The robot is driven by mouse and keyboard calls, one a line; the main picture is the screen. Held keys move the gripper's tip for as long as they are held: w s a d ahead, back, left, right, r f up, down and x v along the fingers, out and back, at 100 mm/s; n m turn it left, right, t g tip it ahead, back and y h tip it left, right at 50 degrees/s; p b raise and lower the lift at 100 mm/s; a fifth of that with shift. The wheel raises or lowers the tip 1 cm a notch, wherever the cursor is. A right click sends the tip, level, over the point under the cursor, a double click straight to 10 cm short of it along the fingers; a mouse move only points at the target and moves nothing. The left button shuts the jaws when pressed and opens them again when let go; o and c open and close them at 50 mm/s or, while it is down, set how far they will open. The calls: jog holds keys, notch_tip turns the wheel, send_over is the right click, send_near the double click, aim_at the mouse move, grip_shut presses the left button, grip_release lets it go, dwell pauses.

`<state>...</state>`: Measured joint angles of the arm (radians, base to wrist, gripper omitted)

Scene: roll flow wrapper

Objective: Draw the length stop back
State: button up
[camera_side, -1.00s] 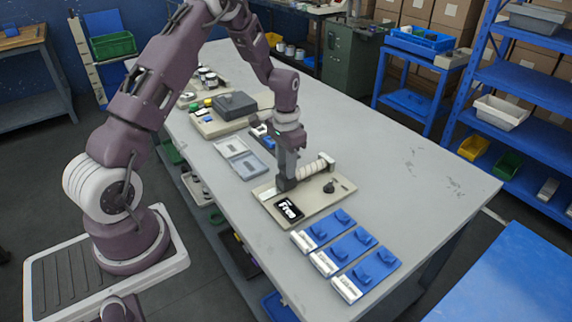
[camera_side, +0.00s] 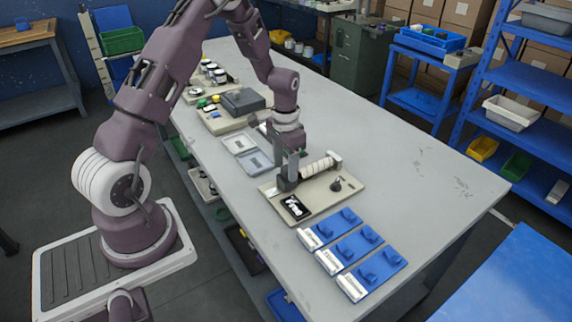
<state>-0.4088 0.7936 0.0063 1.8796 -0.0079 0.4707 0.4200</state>
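The wrapper fixture is a beige base plate (camera_side: 322,207) on the grey table, with a white ribbed roll (camera_side: 318,166) along its far side. A dark grey upright block (camera_side: 287,182) stands at the roll's left end; I cannot tell for sure whether it is the length stop. A black display (camera_side: 295,207) with white marks, too small to read, sits at the plate's near left. A small dark knob (camera_side: 337,185) is on the right. My gripper (camera_side: 291,170) points down at the block, its fingers close to or touching it. The fingertips merge with the block, so their opening is unclear.
Several blue trays (camera_side: 366,237) with white-labelled fronts lie near the plate, at the table's near end. Grey flat panels (camera_side: 248,152) and a beige unit with a dark box (camera_side: 243,101) lie farther back. The table's right side (camera_side: 420,170) is clear.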

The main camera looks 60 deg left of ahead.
aim_at(286, 168)
notch_tip(286, 168, up, 8)
jog(key=shift+f, duration=0.25)
jog(key=s+d+r+t, duration=0.1)
jog(key=s+d+r, duration=0.35)
jog(key=r, duration=0.35)
jog(key=s+d+r+t, duration=0.2)
jog(key=s+d+r, duration=0.2)
jog(key=d+r, duration=0.3)
jog(key=s+d+r+t, duration=0.1)
jog(key=s+d+r, duration=0.1)
jog(key=s, duration=0.5)
jog(key=s+d+r+t, duration=0.1)
jog(key=s+d+r, duration=0.1)
jog(key=s, duration=0.5)
jog(key=shift+s+d+t, duration=0.3)
jog(key=shift+s+d, duration=0.05)
